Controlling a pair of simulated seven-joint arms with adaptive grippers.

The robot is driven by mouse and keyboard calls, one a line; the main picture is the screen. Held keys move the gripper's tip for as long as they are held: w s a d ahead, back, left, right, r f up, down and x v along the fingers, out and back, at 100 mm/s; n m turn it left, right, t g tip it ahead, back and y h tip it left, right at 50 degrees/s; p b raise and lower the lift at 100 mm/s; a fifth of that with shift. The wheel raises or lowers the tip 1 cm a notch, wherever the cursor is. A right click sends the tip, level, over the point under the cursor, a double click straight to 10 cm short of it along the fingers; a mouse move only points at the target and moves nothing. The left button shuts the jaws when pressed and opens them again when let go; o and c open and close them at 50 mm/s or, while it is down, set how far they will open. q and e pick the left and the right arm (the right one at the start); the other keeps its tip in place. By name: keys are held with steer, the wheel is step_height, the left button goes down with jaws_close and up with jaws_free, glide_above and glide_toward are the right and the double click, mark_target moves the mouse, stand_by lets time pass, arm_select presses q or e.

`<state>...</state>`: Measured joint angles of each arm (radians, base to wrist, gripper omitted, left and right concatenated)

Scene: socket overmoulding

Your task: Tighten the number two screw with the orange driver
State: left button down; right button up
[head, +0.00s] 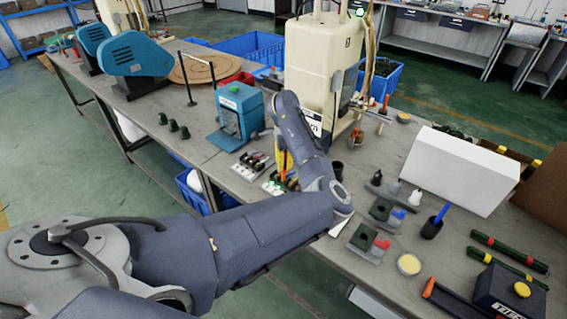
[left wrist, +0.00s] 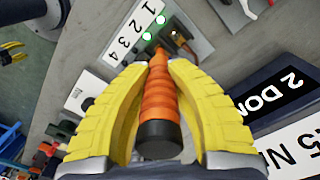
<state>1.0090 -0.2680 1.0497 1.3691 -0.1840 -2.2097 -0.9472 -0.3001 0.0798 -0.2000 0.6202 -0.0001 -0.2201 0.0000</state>
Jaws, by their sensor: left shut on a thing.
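The orange driver (left wrist: 158,97), with a black end cap, is held between the two yellow fingers of my left gripper (left wrist: 158,75). It points away from the wrist camera toward a pale panel marked 1 to 4 (left wrist: 122,45). Green lights glow beside marks 1 and 2. The driver's far end is near the mark 2 light; the tip and screw are hidden, so contact cannot be told. In the head view my left gripper (head: 283,165) is over the small fixtures on the bench. A yellow-fingered shape at the wrist view's left edge looks like my right gripper (left wrist: 12,52), cut off.
A dark box (left wrist: 285,95) marked "2 DON" is right of the driver in the wrist view. A blue machine (head: 240,110) and a cream press (head: 318,60) stand behind my left gripper. A white box (head: 460,170) and several small parts occupy the bench's right side.

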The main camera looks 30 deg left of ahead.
arm_select(q)
steer(key=shift+r, duration=2.55)
